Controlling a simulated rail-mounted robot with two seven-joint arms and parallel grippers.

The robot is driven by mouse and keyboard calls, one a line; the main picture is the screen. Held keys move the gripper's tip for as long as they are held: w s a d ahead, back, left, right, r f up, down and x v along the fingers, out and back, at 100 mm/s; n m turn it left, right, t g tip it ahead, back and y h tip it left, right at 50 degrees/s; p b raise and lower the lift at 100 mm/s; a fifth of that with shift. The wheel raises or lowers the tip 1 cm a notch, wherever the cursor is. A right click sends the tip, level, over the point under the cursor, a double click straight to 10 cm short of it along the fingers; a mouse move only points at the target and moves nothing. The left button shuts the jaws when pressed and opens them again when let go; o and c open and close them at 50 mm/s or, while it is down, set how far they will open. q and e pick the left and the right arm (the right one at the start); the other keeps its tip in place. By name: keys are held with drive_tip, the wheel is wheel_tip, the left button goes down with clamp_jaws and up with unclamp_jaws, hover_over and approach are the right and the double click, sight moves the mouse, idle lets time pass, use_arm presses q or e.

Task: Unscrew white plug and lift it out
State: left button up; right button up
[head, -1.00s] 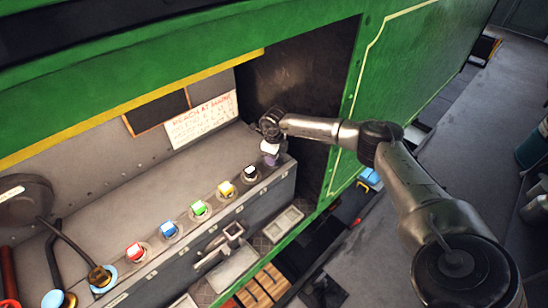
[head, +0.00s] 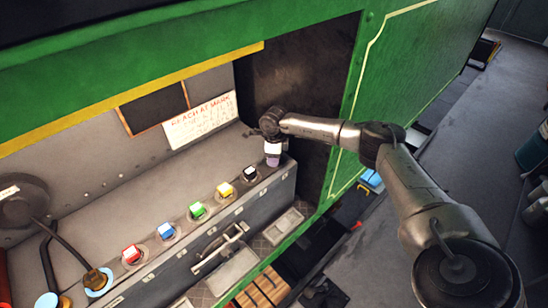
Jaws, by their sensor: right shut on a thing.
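The white plug (head: 272,148) is at the right end of the row on the grey bench top (head: 190,170). Its white head has a purple part below it. My right gripper (head: 270,133) comes down on it from above and is shut on its head. The plug looks upright. More of the purple part shows under the head, but I cannot tell whether its lower end is clear of the bench. The fingertips are small and partly hidden by the wrist. My left gripper is not in view.
Red (head: 131,253), blue (head: 165,231), green (head: 197,210), yellow (head: 224,189) and black (head: 250,173) plugs stand in a row left of the white one. A paper sign (head: 200,120) leans behind. The green wall edge (head: 350,110) is close right of the gripper.

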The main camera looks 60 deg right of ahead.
drive_tip(key=shift+f+n, duration=0.1)
drive_tip(key=shift+n, duration=0.2)
drive_tip(key=shift+d+n+b, duration=0.1)
drive_tip(key=shift+n+b, duration=0.45)
drive_tip(key=shift+n, duration=1.15)
drive_tip(key=shift+b, duration=0.35)
drive_tip(key=shift+n, duration=0.6)
